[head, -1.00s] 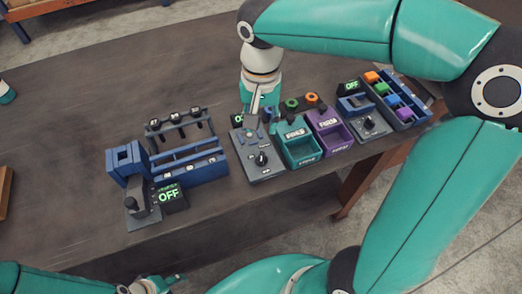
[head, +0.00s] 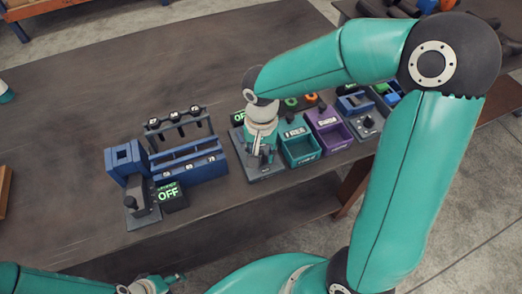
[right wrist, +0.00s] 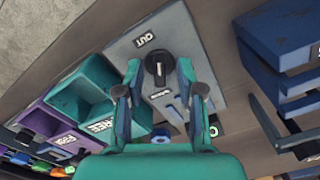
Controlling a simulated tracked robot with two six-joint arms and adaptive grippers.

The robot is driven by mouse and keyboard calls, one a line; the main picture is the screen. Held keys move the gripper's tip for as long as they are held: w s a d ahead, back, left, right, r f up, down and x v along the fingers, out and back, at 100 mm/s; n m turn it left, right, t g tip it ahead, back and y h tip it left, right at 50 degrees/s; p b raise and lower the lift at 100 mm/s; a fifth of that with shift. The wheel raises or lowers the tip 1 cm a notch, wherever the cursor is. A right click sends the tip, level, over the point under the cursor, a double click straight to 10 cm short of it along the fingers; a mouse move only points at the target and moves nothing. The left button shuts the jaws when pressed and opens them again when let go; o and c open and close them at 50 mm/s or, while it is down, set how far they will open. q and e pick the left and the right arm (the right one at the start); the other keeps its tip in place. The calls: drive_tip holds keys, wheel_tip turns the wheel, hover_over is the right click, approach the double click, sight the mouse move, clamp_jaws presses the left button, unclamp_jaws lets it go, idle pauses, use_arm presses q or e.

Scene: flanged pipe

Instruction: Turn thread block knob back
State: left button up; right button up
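The grey thread block (head: 262,175) stands on the table in the middle of the head view, largely hidden by my right gripper. In the right wrist view the same block (right wrist: 185,35) shows its round black knob (right wrist: 158,68), with a pale pointer line, and an OUT label beyond it. My right gripper (right wrist: 159,70) is open, with one finger on each side of the knob and gaps between. I cannot tell whether the fingertips are down at knob height. In the head view the right gripper (head: 257,158) points down over the block. My left gripper (head: 160,283) is partly seen at the bottom edge.
Teal (head: 300,148) and purple (head: 328,128) bins stand right of the block. Blue racks (head: 188,160) and a unit whose display (head: 169,194) reads OFF stand to its left.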

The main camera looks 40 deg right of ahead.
sight(261, 154)
clamp_jaws()
drive_tip(key=shift+n, duration=0.4)
drive_tip(key=shift+n+b, duration=0.6)
drive_tip(key=shift+n, duration=1.9)
drive_tip(key=shift+r, duration=0.1)
unclamp_jaws()
wheel_tip(261, 154, up, 12)
